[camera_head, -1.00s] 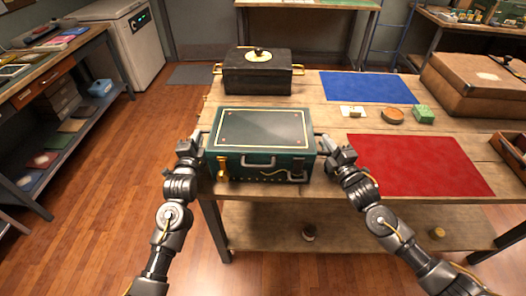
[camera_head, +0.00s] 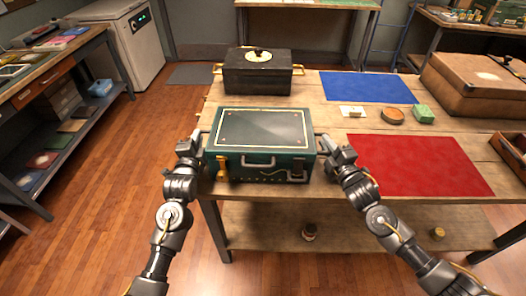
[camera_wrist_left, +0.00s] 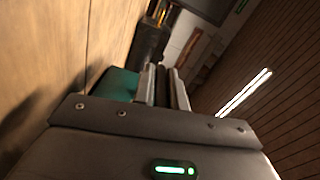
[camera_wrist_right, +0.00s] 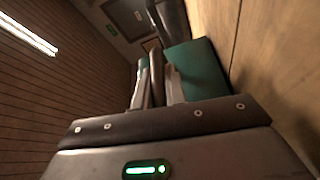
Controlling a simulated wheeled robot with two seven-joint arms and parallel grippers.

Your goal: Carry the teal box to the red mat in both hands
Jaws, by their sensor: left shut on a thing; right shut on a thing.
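The teal box (camera_head: 262,146) has a dark lid panel, a front handle and brass fittings. It is at the left front of the wooden table, level, in the head view; whether it touches the table is hard to tell. My left gripper (camera_head: 199,144) is shut on its left side, and my right gripper (camera_head: 326,147) is shut on its right side. Parts of the box show in the left wrist view (camera_wrist_left: 115,84) and right wrist view (camera_wrist_right: 196,68). The red mat (camera_head: 415,165) lies flat and empty to the right of the box.
A black box (camera_head: 258,76) with side handles stands behind the teal box. A brown case (camera_head: 475,85) and a wooden tray (camera_head: 512,150) are at the right.

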